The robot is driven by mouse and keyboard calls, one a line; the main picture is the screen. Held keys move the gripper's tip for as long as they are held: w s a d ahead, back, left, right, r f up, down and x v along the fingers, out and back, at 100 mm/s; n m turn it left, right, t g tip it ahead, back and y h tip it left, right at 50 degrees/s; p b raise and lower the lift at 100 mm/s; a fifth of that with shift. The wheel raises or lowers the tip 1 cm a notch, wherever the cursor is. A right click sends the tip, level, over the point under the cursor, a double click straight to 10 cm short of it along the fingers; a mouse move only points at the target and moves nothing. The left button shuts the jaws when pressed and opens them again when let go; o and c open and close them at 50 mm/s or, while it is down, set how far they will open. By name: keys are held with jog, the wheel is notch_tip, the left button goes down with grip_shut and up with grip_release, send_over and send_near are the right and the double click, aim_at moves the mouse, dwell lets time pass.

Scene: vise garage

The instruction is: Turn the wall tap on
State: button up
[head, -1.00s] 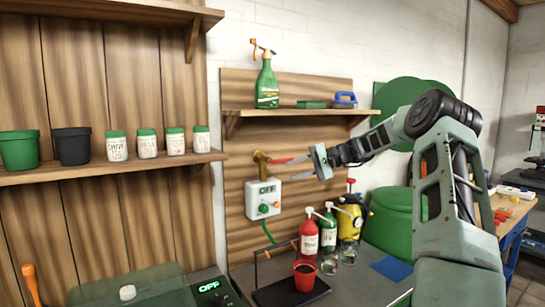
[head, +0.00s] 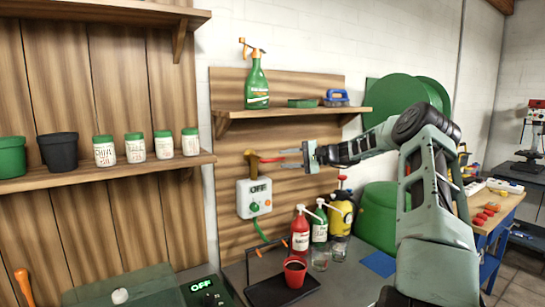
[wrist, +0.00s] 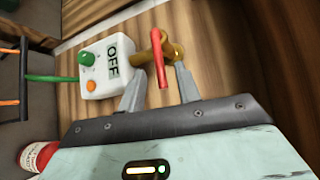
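The wall tap (head: 253,161) is brass with a red lever (wrist: 160,60), mounted on the wooden wall panel. In the head view the lever points right, toward my gripper. My gripper (head: 284,158) is open, with its fingers pointing left at the tap. In the wrist view the lever shows between the two fingertips (wrist: 158,82), with a gap on each side. I cannot tell how deep it sits between them. A white box (head: 254,198) below the tap reads OFF; it also shows in the wrist view (wrist: 104,68).
A shelf (head: 290,112) with a spray bottle (head: 257,84) is above my gripper. Below stand a red bottle (head: 300,234), a green bottle (head: 320,226), a yellow sprayer (head: 341,217) and a red pot (head: 295,272) on a black tray (head: 268,293).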

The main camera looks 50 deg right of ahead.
aim_at(280, 159)
jog(key=p+x, duration=0.1)
jog(key=x, duration=0.4)
jog(key=shift+w+a, duration=0.2)
jog(key=shift+w, duration=0.1)
grip_shut()
